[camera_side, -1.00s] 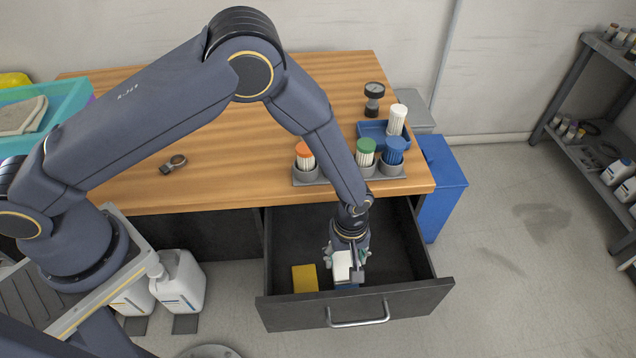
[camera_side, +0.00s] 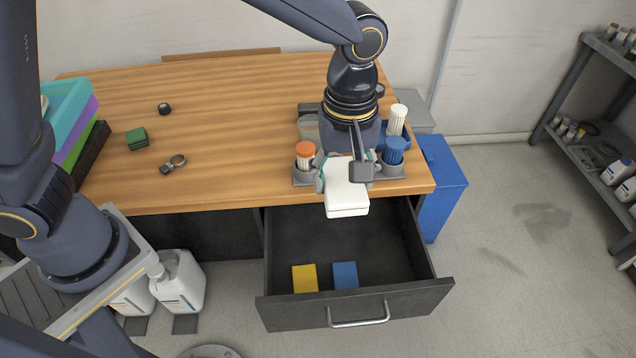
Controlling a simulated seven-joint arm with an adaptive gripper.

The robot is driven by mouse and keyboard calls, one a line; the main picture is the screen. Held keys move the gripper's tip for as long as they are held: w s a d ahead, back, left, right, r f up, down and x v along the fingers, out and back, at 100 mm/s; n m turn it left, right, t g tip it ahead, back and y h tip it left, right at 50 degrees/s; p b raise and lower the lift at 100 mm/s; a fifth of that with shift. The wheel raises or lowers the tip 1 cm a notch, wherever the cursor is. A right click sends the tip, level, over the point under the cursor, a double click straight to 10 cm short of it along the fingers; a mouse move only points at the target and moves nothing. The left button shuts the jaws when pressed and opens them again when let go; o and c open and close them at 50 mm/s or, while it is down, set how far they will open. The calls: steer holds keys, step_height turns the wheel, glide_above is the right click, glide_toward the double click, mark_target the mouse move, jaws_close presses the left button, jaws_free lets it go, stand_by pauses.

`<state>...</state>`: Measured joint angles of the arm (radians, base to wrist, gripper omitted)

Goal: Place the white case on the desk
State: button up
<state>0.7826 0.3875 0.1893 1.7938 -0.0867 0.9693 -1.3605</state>
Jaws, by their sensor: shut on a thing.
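The white case (camera_side: 346,190) is held in my gripper (camera_side: 345,176), above the front edge of the desk and the back of the open drawer. My gripper is shut on the case, one finger showing at its left side; the right finger is mostly hidden. The wooden desk (camera_side: 235,110) has a wide bare top to the left of my gripper. The open drawer (camera_side: 290,240) below holds a yellow case (camera_side: 305,278) and a blue case (camera_side: 345,275) lying flat near its front.
Orange-topped (camera_side: 305,155), blue-topped (camera_side: 394,151) and white (camera_side: 397,119) containers stand close around my gripper. A metal ring-shaped item (camera_side: 174,164), a green block (camera_side: 136,138) and a small dark item (camera_side: 164,109) lie on the desk. Stacked trays (camera_side: 72,120) stand at the left.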

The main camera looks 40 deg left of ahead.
steer(key=w+a+n, duration=0.2)
steer(key=w+a, duration=0.3)
steer(key=a, duration=0.5)
steer(key=w+a+n, duration=0.3)
steer(key=w+a, duration=0.2)
steer(key=a, duration=0.4)
steer(key=a+n, duration=0.4)
steer(key=a, duration=1.4)
glide_above(276, 113)
steer(key=f, duration=1.4)
steer(key=shift+s, duration=0.2)
steer(key=shift+w+f, duration=0.15)
steer(key=shift+f, duration=1.5)
steer(key=shift+f, duration=0.1)
